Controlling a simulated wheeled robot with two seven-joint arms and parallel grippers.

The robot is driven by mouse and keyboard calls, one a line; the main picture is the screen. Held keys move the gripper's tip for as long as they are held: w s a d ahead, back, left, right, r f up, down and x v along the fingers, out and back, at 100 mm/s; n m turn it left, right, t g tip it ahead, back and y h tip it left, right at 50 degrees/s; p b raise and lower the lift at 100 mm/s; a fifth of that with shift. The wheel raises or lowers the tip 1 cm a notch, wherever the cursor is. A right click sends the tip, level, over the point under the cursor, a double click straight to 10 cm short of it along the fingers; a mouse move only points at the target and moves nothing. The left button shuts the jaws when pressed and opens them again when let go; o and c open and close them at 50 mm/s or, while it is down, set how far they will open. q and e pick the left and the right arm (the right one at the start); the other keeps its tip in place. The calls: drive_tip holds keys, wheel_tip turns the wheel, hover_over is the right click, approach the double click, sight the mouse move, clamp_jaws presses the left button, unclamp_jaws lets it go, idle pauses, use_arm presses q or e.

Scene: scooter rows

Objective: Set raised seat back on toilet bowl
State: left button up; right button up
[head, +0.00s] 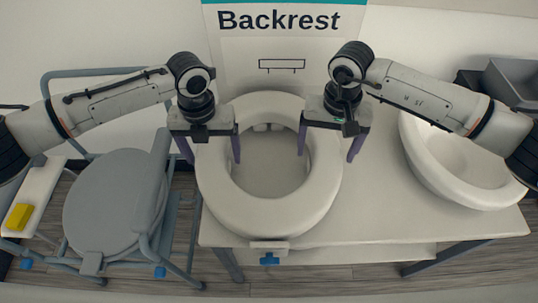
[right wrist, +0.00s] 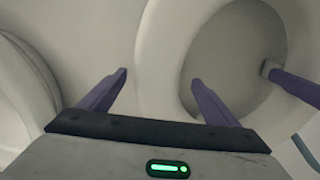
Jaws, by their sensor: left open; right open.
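The raised seat (head: 270,221) is a thick white ring with a front bracket and blue knob, lying on the white table in the head view. It also fills the upper right of the right wrist view (right wrist: 158,70). A white rounded bowl (head: 490,194), seemingly the toilet bowl, stands to its right on the table. My left gripper (head: 211,150) is open, its fingers on either side of the ring's left rim. My right gripper (head: 329,142) is open, likewise astride the right rim; its fingers show apart in the right wrist view (right wrist: 158,88). Neither visibly grips the ring.
A grey commode chair (head: 112,200) with a round lid stands left of the table. A yellow block (head: 19,217) lies on a white surface at far left. A grey bin (head: 513,82) is at back right. A "Backrest" sign (head: 283,21) is behind. The table's front right (head: 400,220) is clear.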

use_arm(q)
drive_tip(key=shift+f, duration=1.3)
use_arm(e)
drive_tip(key=shift+f, duration=1.25)
use_arm(q)
drive_tip(key=shift+c, duration=0.4)
use_arm(e)
drive_tip(key=shift+c, duration=0.4)
use_arm(q)
drive_tip(key=c, duration=1.9)
use_arm(e)
drive_tip(key=c, duration=1.9)
use_arm(q)
drive_tip(key=shift+o, duration=0.2)
use_arm(e)
drive_tip(key=shift+o, duration=0.2)
use_arm(q)
drive_tip(key=shift+r, duration=0.15)
use_arm(e)
drive_tip(key=shift+w+r, duration=0.1)
